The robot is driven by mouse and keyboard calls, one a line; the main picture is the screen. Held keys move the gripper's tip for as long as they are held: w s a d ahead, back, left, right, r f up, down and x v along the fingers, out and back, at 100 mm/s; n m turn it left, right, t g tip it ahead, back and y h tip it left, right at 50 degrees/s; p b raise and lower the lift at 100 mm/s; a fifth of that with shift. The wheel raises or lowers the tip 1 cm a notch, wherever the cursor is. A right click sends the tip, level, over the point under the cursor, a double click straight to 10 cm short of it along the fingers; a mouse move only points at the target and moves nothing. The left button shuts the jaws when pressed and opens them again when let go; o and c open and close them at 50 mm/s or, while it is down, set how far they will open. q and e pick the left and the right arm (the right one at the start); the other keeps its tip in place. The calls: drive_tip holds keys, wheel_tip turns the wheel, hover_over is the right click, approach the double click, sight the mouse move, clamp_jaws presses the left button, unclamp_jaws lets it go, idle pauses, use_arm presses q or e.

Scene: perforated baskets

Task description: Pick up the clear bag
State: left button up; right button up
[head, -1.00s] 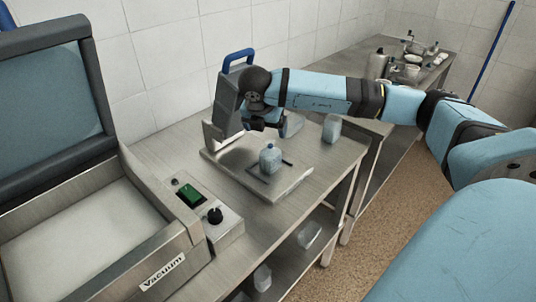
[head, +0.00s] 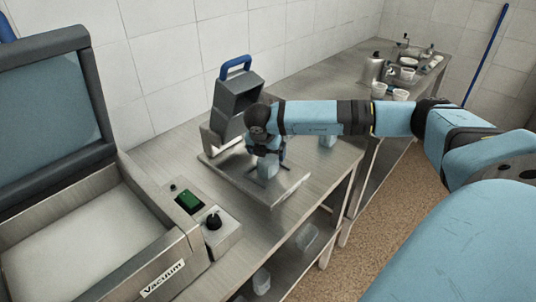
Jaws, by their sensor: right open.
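A small pale-blue translucent item (head: 267,170), possibly the clear bag, stands on the flat metal plate (head: 288,192) of the sealer on the steel table. Its upper part is hidden by my right gripper (head: 268,156), so I cannot tell its full shape. The right gripper points down over it with jaws open, fingers beside its top. Whether they touch it is not clear. A second pale-blue item (head: 328,139) stands behind my right forearm, partly hidden. My left gripper is not in view.
The grey sealer head with a blue handle (head: 236,66) rises just behind the gripper. A vacuum machine (head: 75,235) with open lid fills the left. Translucent containers (head: 306,237) sit on the lower shelf. Cups and bottles (head: 400,94) stand on the far table.

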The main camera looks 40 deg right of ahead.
drive_tip(key=shift+s, duration=0.1)
drive_tip(key=c, duration=1.4)
drive_tip(key=shift+c, duration=0.2)
drive_tip(key=shift+c, duration=0.6)
drive_tip(key=shift+r, duration=0.3)
clamp_jaws()
wheel_tip(320, 180, up, 27)
drive_tip(key=shift+r+b, duration=0.2)
drive_tip(key=shift+b, duration=0.2)
